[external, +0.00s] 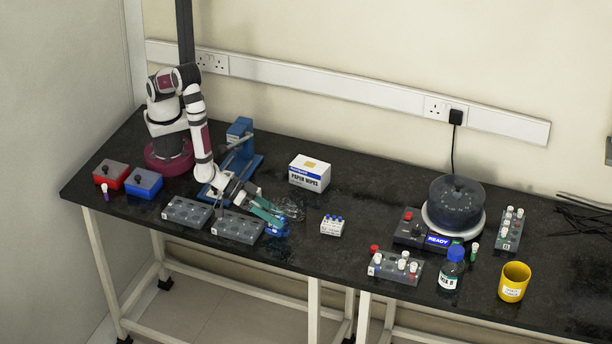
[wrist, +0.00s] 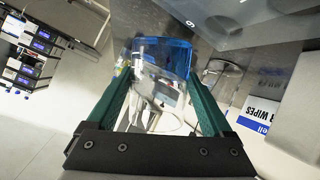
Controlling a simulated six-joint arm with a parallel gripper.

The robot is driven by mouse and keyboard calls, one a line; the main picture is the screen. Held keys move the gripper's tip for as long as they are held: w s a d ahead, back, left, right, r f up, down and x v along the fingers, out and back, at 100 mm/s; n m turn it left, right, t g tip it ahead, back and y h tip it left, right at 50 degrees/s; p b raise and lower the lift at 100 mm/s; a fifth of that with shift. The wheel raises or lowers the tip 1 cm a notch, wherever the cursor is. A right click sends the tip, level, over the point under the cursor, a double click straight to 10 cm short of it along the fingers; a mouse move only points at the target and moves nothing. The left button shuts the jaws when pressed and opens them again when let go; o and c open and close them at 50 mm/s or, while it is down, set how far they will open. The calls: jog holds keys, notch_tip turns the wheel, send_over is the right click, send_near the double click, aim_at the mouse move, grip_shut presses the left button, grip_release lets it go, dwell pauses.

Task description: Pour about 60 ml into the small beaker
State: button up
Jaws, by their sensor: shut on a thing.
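My gripper (external: 268,216) has green fingers and is shut on a clear glass beaker with blue liquid (external: 279,230). In the wrist view my gripper (wrist: 160,82) has this held beaker (wrist: 164,55) between its fingers, with the blue liquid gathered at the far end. Its exact tilt is hard to tell. A second clear glass vessel, seemingly the small beaker (external: 291,208), stands close beside the held one, on the far right side. It also shows in the wrist view (wrist: 222,76), just right of the right finger. No liquid can be made out in it.
Two grey racks with wells (external: 187,212) (external: 240,227) lie left of my gripper. A paper wipes box (external: 309,173) stands behind. A small white rack with blue caps (external: 332,225) is to the right. A centrifuge (external: 455,208), a blue-capped bottle (external: 451,270) and a yellow cup (external: 514,282) are farther right.

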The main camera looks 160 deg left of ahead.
jog(key=shift+s+a+r, duration=0.1)
jog(key=shift+s+a, duration=0.05)
jog(key=shift+a, duration=0.1)
jog(key=shift+s+a+r+n+t+h, duration=0.1)
jog(key=shift+r+n+t+h, duration=0.1)
jog(key=shift+n+t+h, duration=0.15)
notch_tip(320, 180, up, 8)
jog(key=s+a+n+t+h, duration=0.1)
jog(key=n+t+h, duration=0.1)
jog(key=n, duration=0.1)
jog(key=shift+h, duration=0.35)
jog(key=shift+a+f+n+t, duration=0.15)
jog(key=shift+f+n+t, duration=0.1)
jog(key=shift+n, duration=0.2)
jog(key=shift+s+r+n+t+h, duration=0.2)
jog(key=shift+r+n+t+h, duration=0.1)
jog(key=shift+r+n+h, duration=0.15)
dwell(0.9)
jog(key=shift+s+a, duration=0.2)
jog(key=shift+a, duration=0.15)
dwell(0.3)
jog(key=shift+s+a+f+h, duration=0.1)
jog(key=shift+a+f+h, duration=0.05)
jog(key=shift+f+h, duration=0.15)
